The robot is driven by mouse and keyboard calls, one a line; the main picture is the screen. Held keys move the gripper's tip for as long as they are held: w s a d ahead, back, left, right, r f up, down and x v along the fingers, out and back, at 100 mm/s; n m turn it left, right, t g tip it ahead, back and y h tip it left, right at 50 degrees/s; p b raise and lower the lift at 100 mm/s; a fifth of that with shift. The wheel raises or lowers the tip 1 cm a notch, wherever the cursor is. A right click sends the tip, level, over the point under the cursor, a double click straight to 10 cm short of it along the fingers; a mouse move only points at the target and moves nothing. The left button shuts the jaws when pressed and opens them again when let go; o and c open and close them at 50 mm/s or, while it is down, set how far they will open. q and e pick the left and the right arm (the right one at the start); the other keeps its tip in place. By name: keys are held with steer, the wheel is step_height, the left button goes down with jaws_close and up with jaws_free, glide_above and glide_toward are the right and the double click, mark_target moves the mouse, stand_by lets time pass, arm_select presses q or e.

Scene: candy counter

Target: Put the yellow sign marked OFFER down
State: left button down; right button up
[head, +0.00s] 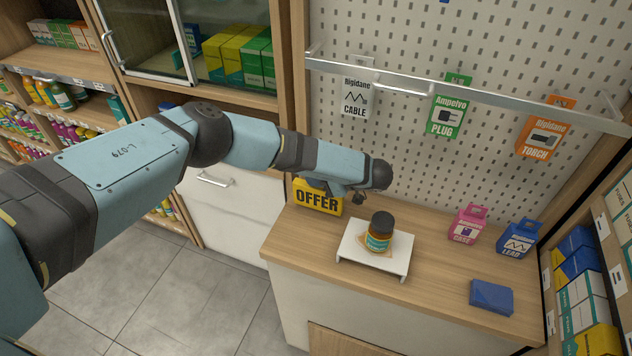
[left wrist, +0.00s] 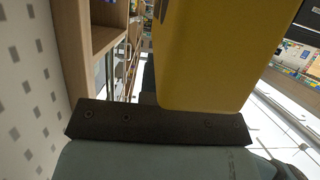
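The yellow sign marked OFFER (head: 317,199) is at the left end of the wooden counter, its black lettering facing me and roughly upright. My left gripper (head: 335,188) is at its top edge and covers part of it; it looks shut on the sign. In the left wrist view the sign's plain yellow face (left wrist: 215,55) fills the upper right, close against the dark gripper body (left wrist: 160,125). The fingertips are hidden. I cannot tell whether the sign's lower edge touches the counter (head: 440,262). My right gripper is not in view.
A white stand (head: 348,257) with a dark-capped jar (head: 379,232) is right of the sign. Pink (head: 467,224) and blue (head: 517,238) packs and a blue flat box (head: 491,297) are farther right. A metal rail (head: 470,92) with hanging packs crosses the pegboard behind.

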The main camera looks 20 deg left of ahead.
arm_select(q)
steer(key=shift+w+f, duration=0.1)
steer(key=shift+f, duration=0.65)
steer(key=c, duration=1.3)
jaws_free()
steer(key=shift+f, duration=0.1)
steer(key=shift+c, duration=0.2)
steer(key=b+v, duration=0.1)
steer(key=v, duration=1.1)
steer(key=shift+r, duration=0.2)
